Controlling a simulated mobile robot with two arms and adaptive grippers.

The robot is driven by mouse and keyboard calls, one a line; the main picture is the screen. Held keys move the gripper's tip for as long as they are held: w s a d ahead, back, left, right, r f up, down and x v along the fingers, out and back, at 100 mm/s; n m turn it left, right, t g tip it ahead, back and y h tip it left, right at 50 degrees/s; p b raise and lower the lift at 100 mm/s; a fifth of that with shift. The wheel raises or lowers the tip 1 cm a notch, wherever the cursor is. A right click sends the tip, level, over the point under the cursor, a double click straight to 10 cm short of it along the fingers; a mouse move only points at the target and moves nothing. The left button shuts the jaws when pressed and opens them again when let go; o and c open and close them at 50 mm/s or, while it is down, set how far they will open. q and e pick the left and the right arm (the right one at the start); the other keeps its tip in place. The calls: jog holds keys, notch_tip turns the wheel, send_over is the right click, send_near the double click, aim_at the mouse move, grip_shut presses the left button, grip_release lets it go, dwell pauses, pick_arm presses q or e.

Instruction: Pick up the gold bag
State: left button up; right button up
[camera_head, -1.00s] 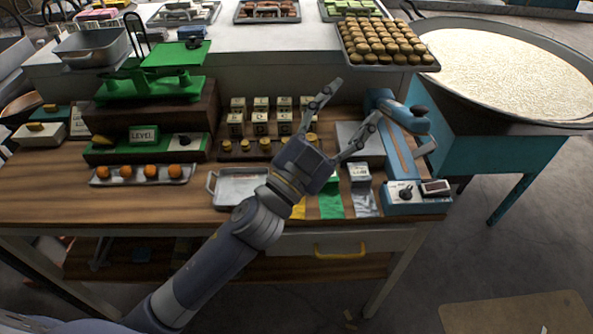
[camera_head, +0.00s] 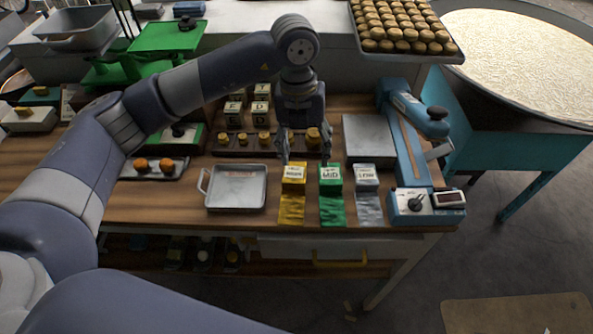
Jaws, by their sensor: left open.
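The gold bag (camera_head: 292,209) lies near the front edge of the wooden table, with a yellow-and-white labelled block (camera_head: 294,176) at its far end. A green bag (camera_head: 332,211) and a silver bag (camera_head: 369,211) lie in a row to its right, each with a similar labelled block. My left gripper (camera_head: 306,157) points down with its fingers apart and nothing between them. It is just behind the gold and green blocks, its left finger close to the gold one. I cannot tell whether they touch. My right gripper is not in view.
An empty metal tray (camera_head: 237,189) is left of the gold bag. A blue device (camera_head: 426,204) stands at the right edge, beside a grey plate (camera_head: 368,137). Brass weights in a wooden rack (camera_head: 248,152) are behind. A small tray with orange balls (camera_head: 176,173) is further left.

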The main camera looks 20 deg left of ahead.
pick_arm(q)
jog(key=shift+w+a+y, duration=0.2)
jog(key=shift+a+y, duration=0.05)
jog(key=shift+a, duration=0.4)
jog(key=shift+w+a+y, duration=0.15)
jog(key=shift+a+y, duration=0.1)
jog(key=shift+a, duration=0.35)
jog(key=p, duration=0.2)
send_over(294, 174)
notch_tip(294, 174, down, 5)
jog(key=shift+w+r, duration=0.15)
jog(key=shift+r, duration=0.05)
jog(key=shift+f+p, duration=0.35)
jog(key=shift+f, duration=0.2)
jog(key=f, duration=0.1)
jog(key=f+p, duration=0.1)
jog(key=f, duration=0.1)
jog(key=shift+s+f+p, duration=0.2)
jog(key=shift+s+p, duration=0.05)
jog(key=shift+p, duration=0.1)
jog(key=shift+f, duration=0.5)
jog(key=c, duration=0.8)
